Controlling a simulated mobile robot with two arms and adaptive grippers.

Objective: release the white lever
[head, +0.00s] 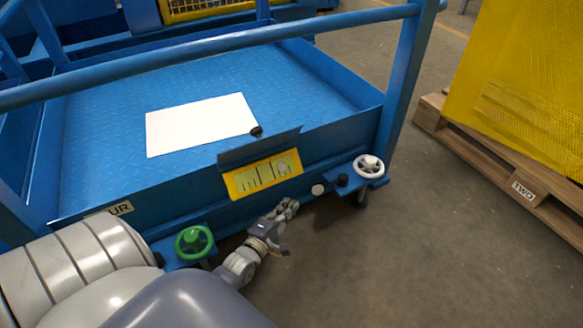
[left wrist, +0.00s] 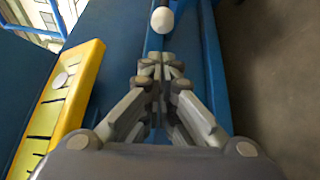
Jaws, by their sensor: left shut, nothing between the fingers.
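The white lever shows as a round white knob (head: 317,189) on the front edge of the blue platform. In the left wrist view the white knob (left wrist: 162,19) is at the top, just beyond my fingertips, with a dark stem end above it. My left gripper (head: 290,207) is shut and empty, a little left of the knob and apart from it. In the left wrist view its closed fingers (left wrist: 160,66) point toward the knob. How the lever is mounted is hidden. My right gripper is not in view.
A black knob (head: 342,180) and a white handwheel (head: 370,167) are to the right, a green handwheel (head: 194,242) to the left. A blue rail (head: 210,49) crosses above. Floor in front is clear.

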